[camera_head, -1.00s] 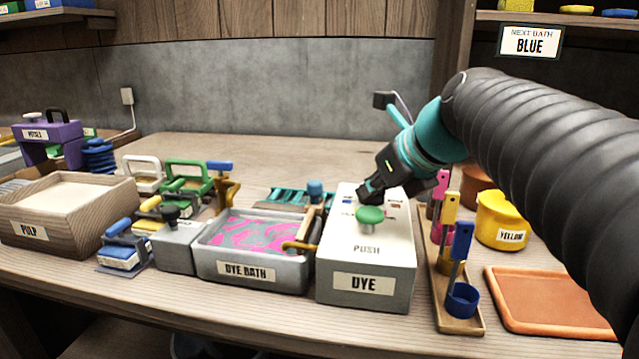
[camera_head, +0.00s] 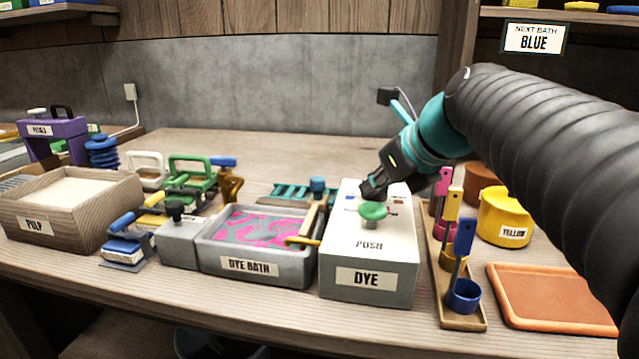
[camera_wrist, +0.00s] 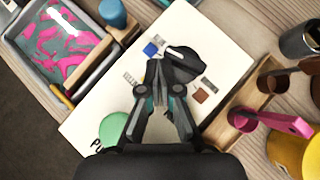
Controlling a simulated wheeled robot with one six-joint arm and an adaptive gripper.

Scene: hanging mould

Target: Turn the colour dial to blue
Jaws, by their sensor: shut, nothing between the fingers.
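The white dye box (camera_head: 368,272) stands on the bench, labelled DYE, with a green PUSH button (camera_head: 373,210) on top. In the wrist view its top shows a blue patch (camera_wrist: 151,49), a brown-red patch (camera_wrist: 200,96) and the green button (camera_wrist: 114,127). A dark dial (camera_wrist: 185,58) with a pale pointer mark lies just beyond my fingertips, partly hidden by them. My gripper (camera_head: 370,188) is shut and empty, pointing down at the dial; I cannot tell whether it touches it. It also shows in the wrist view (camera_wrist: 160,80). A sign (camera_head: 534,38) reads NEXT BATH BLUE.
The dye bath (camera_head: 255,268) with pink and grey swirls stands left of the box. A rack (camera_head: 470,318) of pink, yellow and blue scoops stands close on the right. A yellow pot (camera_head: 503,215) and an orange tray (camera_head: 552,297) lie further right.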

